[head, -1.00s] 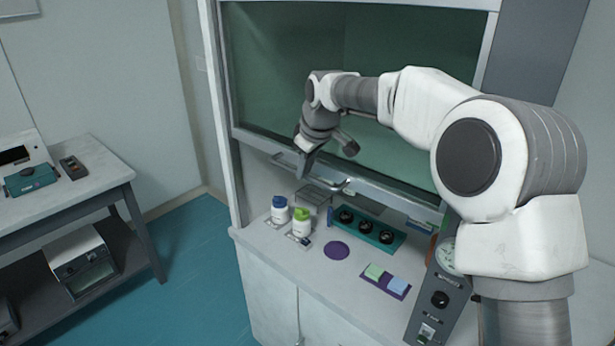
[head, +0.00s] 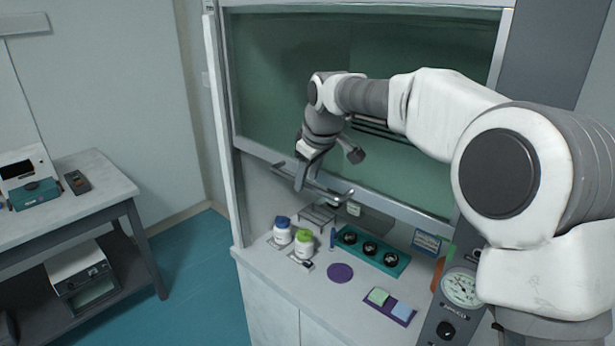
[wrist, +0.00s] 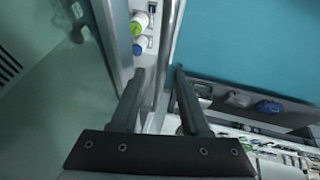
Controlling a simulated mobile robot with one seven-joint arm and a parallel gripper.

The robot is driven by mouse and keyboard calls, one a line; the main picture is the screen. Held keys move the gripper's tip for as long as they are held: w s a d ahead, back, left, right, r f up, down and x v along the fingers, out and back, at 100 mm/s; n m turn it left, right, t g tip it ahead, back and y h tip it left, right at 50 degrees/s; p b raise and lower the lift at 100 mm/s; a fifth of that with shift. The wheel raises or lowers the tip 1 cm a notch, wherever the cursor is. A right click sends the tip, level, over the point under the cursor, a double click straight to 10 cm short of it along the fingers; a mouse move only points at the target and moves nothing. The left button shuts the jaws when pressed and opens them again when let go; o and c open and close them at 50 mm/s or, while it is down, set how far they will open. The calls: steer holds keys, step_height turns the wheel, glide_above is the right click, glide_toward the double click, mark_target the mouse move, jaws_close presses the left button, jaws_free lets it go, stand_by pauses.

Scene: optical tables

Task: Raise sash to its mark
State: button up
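The fume hood's sash (head: 262,110) is a dark green glass pane in a pale frame. It is partly raised, leaving a gap above the worktop. A metal bar handle (head: 325,191) runs along its lower rail. My gripper (head: 300,182) is at the left part of this handle, pointing down. In the wrist view, my gripper's fingers (wrist: 159,70) are apart. The handle bar (wrist: 174,35) runs between them, with gaps visible on both sides. I cannot tell whether a finger touches it. I cannot make out the sash mark.
Below the sash, the worktop (head: 300,287) holds a blue-capped bottle (head: 282,232), a green-capped bottle (head: 304,244), a wire rack (head: 318,217), a teal holder (head: 398,270) and a purple disc (head: 340,273). A gauge panel (head: 460,289) stands at right. A side bench (head: 100,181) is at left.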

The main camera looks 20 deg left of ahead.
steer(key=v, duration=1.7)
steer(key=shift+b, duration=0.3)
steer(key=shift+s+d+r, duration=0.1)
steer(key=shift+r, duration=0.05)
steer(key=s+d+f+m+t+h+b, duration=0.1)
steer(key=s+d+f+m, duration=0.25)
steer(key=s+d, duration=0.45)
steer(key=s+d+f+m+t+h+b, duration=0.1)
steer(key=s+d+f+m+h, duration=0.2)
steer(key=d, duration=0.9)
steer(key=s+d+f+m, duration=0.7)
steer(key=s+d+f, duration=0.3)
steer(key=s+f, duration=0.2)
steer(key=shift+s+d+f+y, duration=0.25)
steer(key=shift+s+d+y, duration=0.05)
steer(key=shift+s, duration=0.6)
